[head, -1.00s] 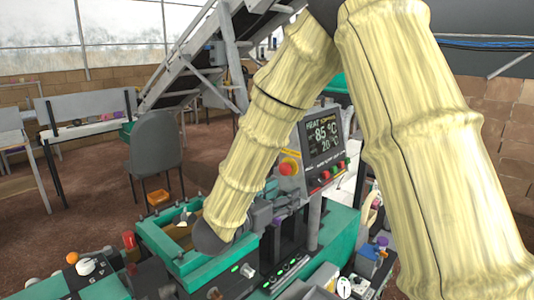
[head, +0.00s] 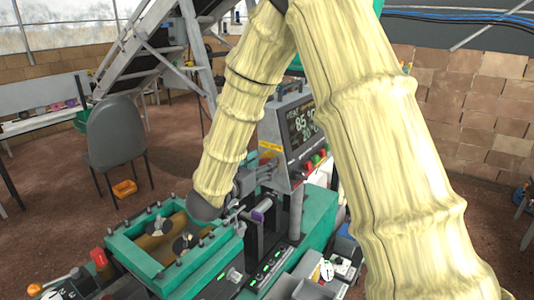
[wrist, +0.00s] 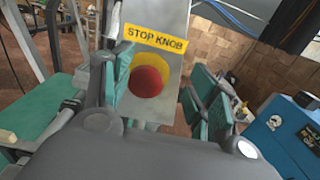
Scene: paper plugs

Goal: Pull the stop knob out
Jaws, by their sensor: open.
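The red stop knob (wrist: 147,81) sits in a yellow ring on a grey panel, under a yellow label (wrist: 154,38) reading "STOP KNOB", in the wrist view. My gripper (wrist: 153,92) is open, with one green-padded finger left of the knob and the other right of it. The knob shows between them, with no visible contact. How far the fingertips are from it in depth is hard to tell. In the head view my gripper (head: 256,180) is beside the control box (head: 285,130), and the knob is mostly hidden there.
The control box has a dark display and coloured buttons (head: 316,160). Below is a green machine with an open trough (head: 125,248). A grey chair (head: 115,130) and a conveyor stand behind. A blue machine (wrist: 285,135) is at right in the wrist view.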

